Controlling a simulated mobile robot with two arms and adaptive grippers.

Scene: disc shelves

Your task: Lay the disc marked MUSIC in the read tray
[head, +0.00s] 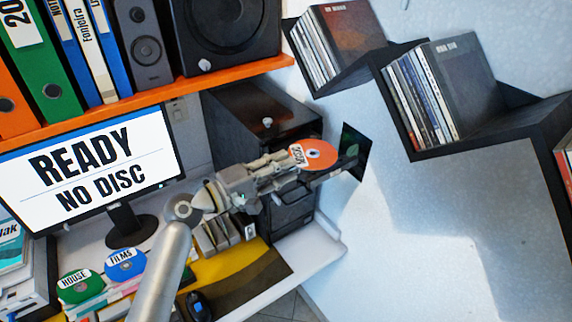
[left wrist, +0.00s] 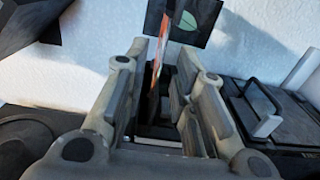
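An orange disc (head: 318,155) with a white label sits at the fingertips of my left gripper (head: 312,170), in front of the black computer tower. The label is tilted and too small to read surely. In the left wrist view the disc (left wrist: 160,48) is edge-on between the two fingers (left wrist: 158,75), which appear to hold it. Black parts show below and behind the disc there; I cannot tell whether they are the read tray, which my gripper and the disc may hide. My right gripper is not in view.
The black tower (head: 255,105) stands behind my gripper. A monitor (head: 90,165) reads READY NO DISC. A green HOUSE disc (head: 78,287) and a blue FILMS disc (head: 125,264) stand at the lower left. An orange shelf (head: 150,98) and black wall shelves (head: 470,140) hang above.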

